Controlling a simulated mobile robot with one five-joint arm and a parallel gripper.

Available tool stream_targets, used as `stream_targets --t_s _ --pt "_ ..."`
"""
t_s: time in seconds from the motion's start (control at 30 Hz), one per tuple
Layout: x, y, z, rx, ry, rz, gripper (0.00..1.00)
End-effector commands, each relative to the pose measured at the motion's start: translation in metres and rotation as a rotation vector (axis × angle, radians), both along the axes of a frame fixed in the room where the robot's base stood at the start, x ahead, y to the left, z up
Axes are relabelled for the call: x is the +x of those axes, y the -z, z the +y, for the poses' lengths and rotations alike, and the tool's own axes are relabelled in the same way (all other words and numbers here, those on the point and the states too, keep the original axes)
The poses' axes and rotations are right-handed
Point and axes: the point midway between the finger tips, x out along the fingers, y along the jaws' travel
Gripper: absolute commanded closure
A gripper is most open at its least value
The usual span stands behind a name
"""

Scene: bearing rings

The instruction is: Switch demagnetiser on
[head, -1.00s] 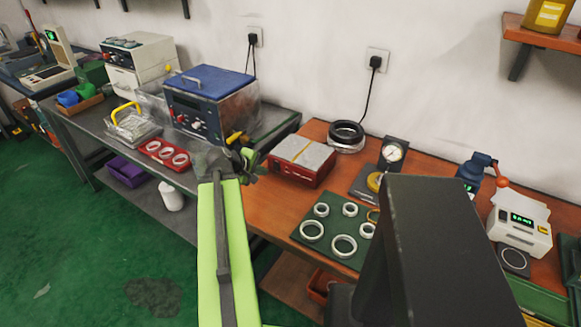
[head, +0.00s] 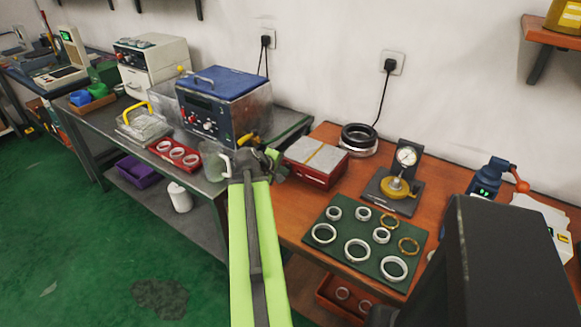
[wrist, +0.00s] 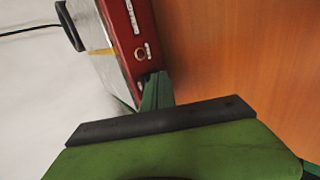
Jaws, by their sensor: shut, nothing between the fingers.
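The demagnetiser looks to be the red box (head: 313,173) with a grey top plate and a yellow stripe, on the wooden bench in the head view. In the wrist view the red box (wrist: 122,25) stands at upper left. A small round-marked switch (wrist: 142,52) and a white label show on its red front face. My gripper (head: 274,165) is at the box's left front corner in the head view. In the wrist view its green fingers (wrist: 156,90) are shut and empty, close to the front face by the switch. I cannot tell whether they touch it. The switch's position is unclear.
A green mat (head: 337,248) with several rings lies right of the box. A dial gauge stand (head: 405,160) and a black ring stack (head: 358,139) stand behind. A glass jug (head: 214,162) and a blue-lidded machine (head: 215,105) are on the grey bench at left.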

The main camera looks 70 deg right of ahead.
Motion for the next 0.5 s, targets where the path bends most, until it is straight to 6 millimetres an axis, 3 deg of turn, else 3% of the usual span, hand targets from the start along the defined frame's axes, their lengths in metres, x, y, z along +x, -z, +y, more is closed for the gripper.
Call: stream_targets --t_s 0.5 --pt "-0.01 0.005 -0.012 0.001 0.015 0.0 1.0"
